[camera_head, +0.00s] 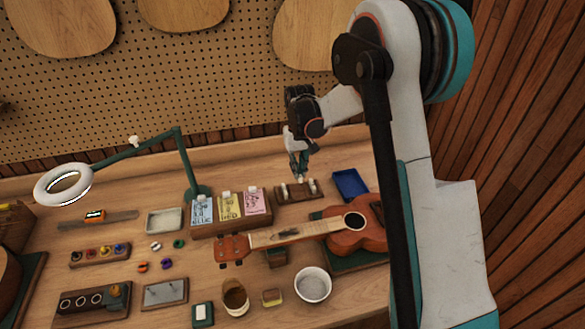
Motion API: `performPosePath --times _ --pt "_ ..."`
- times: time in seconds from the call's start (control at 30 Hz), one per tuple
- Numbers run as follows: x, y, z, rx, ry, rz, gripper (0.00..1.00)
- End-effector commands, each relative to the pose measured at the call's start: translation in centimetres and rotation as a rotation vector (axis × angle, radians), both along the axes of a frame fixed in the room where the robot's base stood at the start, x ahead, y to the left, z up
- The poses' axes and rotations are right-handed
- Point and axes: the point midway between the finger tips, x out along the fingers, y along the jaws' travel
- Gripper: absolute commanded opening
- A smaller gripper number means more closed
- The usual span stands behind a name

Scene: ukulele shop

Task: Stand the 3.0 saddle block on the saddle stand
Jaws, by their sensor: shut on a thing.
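My gripper (299,173) points down over a small dark wooden holder (292,196) at the back of the bench, right of centre. Its fingers are shut on a small pale block (299,180), mostly hidden and too small to read any marking. Other small pale blocks stand upright on the holder, one to the left (284,188) and one to the right (312,186) of the fingertips. I cannot tell whether the held block touches the holder, or which thing is the saddle stand.
A ukulele (335,230) lies just in front of the holder. A blue tray (350,184) is to its right, and a wooden box with labelled packets (231,224) to its left. A white bowl (313,285) and a green lamp (190,160) stand nearby. Several small items fill the left side.

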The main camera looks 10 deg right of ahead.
Motion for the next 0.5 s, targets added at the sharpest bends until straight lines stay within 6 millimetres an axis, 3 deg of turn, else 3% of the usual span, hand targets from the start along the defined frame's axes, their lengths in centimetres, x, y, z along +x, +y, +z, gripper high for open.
performPosePath --times 0.5 --pt "0.0 0.1 -3.9 0.0 0.0 0.001 0.0"
